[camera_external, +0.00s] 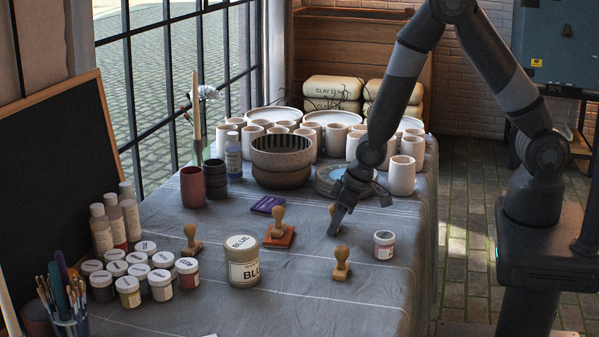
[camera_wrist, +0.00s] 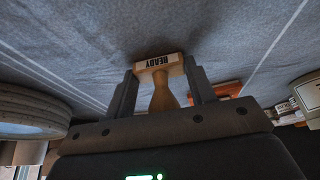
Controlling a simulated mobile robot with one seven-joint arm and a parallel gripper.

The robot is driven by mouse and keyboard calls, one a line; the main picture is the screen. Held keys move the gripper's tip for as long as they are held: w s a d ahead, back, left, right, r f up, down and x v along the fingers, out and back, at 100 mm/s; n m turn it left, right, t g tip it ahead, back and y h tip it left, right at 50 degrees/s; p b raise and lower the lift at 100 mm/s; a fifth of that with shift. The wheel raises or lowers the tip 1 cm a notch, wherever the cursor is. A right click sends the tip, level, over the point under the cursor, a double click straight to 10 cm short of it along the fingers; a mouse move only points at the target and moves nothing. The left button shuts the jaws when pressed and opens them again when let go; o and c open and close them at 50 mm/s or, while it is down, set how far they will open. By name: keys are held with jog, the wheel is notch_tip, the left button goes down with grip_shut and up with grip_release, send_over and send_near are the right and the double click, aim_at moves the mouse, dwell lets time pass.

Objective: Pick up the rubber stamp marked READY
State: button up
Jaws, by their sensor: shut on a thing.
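The stamp marked READY (camera_wrist: 158,62) has a wooden handle and a pale block with its label upside down in the wrist view. In the external view my gripper (camera_external: 340,218) points down at the middle of the table; only a bit of the held stamp's wood (camera_external: 332,209) shows beside the fingers. I cannot tell whether the stamp touches the cloth.
Other wooden stamps stand nearby: one front right (camera_external: 341,264), one at left (camera_external: 191,240), and one on an orange pad (camera_external: 279,238). A large BLUE jar (camera_external: 242,262) and a small jar (camera_external: 384,245) flank them. Bowls (camera_external: 281,158) and mugs (camera_external: 402,175) stand behind.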

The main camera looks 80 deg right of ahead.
jog(key=shift+r, duration=0.45)
notch_tip(320, 180, up, 3)
jog(key=shift+r, duration=0.2)
jog(key=s+d+r, duration=0.5)
jog(key=d+r, duration=0.1)
jog(key=d, duration=0.4)
jog(key=shift+d+r, duration=0.3)
jog(key=shift+r, duration=0.05)
